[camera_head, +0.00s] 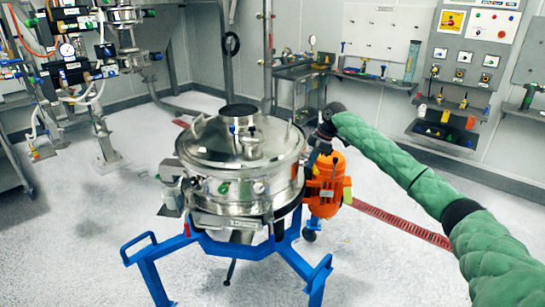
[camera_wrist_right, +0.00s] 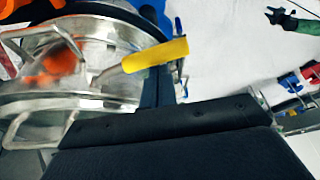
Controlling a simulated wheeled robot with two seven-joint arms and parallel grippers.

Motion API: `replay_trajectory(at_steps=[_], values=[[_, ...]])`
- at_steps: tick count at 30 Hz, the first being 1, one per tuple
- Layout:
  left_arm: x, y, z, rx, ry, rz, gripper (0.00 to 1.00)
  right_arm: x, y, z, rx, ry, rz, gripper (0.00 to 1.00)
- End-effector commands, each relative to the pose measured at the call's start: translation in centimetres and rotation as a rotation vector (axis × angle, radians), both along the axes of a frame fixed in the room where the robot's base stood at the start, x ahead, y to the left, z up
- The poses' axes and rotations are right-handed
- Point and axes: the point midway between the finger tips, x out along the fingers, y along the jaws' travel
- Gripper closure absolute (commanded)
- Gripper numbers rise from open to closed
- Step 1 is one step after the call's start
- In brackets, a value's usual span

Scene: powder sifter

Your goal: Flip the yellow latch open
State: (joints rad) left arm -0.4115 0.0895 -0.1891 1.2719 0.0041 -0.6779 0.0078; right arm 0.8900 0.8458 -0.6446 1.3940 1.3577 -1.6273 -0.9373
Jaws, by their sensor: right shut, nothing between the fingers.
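The yellow latch handle (camera_wrist_right: 157,55) shows in the right wrist view, on a metal stem that slants down-left beside the steel drum (camera_wrist_right: 60,22). In the head view the steel sifter (camera_head: 240,150) stands on a blue frame, and the latch itself cannot be made out for certain. My right gripper (camera_head: 314,160) is at the sifter's right side, close to the drum, shut and empty. Its fingertips are hard to make out, and contact with the latch cannot be told. My left gripper is out of the head view; a small dark gripper (camera_wrist_right: 280,16) on a green sleeve shows in the wrist view.
An orange motor (camera_head: 325,185) hangs just below my right gripper. The blue frame legs (camera_head: 148,270) spread out in front. A red floor grate (camera_head: 402,222) lies to the right. Wall panels and shelves stand behind. The floor at left is open.

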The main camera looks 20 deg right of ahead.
Motion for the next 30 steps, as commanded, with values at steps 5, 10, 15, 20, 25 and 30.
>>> replay_trajectory(at_steps=[5,10,15,20,25,30], values=[[0.1,0.4,-0.8,0.003,-0.009,-0.002,0.64,-0.4,-1.9,0.0,0.000,0.002,-0.008,1.00],[0.6,0.6,-1.1,0.004,-0.019,-0.004,0.64,-0.4,-2.8,0.1,0.000,0.001,-0.008,1.00],[0.1,0.8,-1.5,0.006,-0.020,-0.005,0.64,-0.3,-3.4,0.0,0.001,0.001,-0.008,1.00],[-0.2,0.9,-1.7,0.007,-0.015,-0.006,0.64,-0.2,-3.7,0.0,0.000,0.000,-0.009,1.00],[-0.6,1.0,-2.0,0.008,-0.010,-0.006,0.64,-0.2,-3.9,0.1,0.000,-0.001,-0.010,1.00],[-0.8,1.0,-2.0,0.008,-0.009,-0.007,0.64,-0.2,-4.0,0.1,-0.001,0.000,-0.010,1.00]])
